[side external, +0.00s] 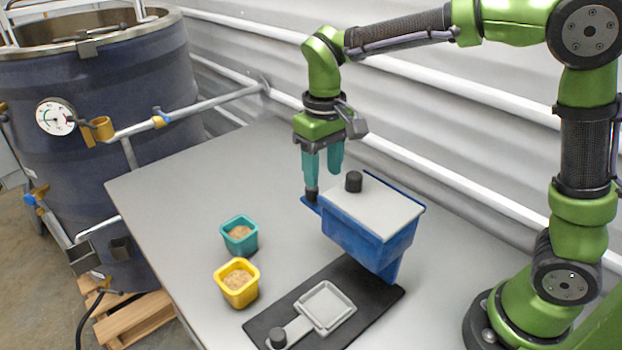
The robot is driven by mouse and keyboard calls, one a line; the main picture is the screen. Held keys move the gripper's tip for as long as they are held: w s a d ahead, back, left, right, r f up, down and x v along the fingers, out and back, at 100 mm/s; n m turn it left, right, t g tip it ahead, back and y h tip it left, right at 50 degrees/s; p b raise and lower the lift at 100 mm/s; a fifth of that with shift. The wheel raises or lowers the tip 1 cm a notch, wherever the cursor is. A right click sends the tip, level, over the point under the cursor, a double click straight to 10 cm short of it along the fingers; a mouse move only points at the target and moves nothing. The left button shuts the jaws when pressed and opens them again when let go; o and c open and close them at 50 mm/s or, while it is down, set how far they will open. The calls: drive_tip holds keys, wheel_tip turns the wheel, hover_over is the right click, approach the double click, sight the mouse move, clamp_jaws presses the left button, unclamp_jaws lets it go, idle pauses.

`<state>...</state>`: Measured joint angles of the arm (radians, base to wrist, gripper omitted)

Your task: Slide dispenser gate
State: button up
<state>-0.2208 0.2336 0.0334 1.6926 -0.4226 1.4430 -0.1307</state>
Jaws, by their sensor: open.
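The dispenser is a blue hopper (362,238) with a pale grey lid (375,205) and a black knob (353,181) on the lid. A thin blue tab (310,204), seemingly part of the gate, sticks out at the hopper's left. A short black knob (312,194) stands on the tab. My gripper (322,178) points down with its teal fingers apart, just above and around the tab's knob. The left finger overlaps the knob's top in this view. I cannot tell whether either finger touches it. The hopper hides the rest of the gate.
A black mat (362,283) below the hopper bears a grey square tray (326,307) with a black-knobbed handle (278,338). Teal (239,246) and yellow (237,295) cups of grainy material stand left. The grey table (190,185) is clear behind them. A dark tank (100,120) stands beyond.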

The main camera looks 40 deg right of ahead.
drive_tip(key=shift+w+f, duration=0.1)
drive_tip(key=shift+f, duration=0.25)
drive_tip(key=shift+w, duration=0.55)
drive_tip(key=shift+w+f, duration=0.1)
drive_tip(key=shift+w, duration=0.95)
drive_tip(key=f, duration=0.3)
drive_tip(key=shift+s+f, duration=0.1)
drive_tip(key=shift+s, duration=0.1)
drive_tip(key=shift+f, duration=0.85)
drive_tip(key=shift+c, duration=0.5)
drive_tip(key=c, duration=0.6)
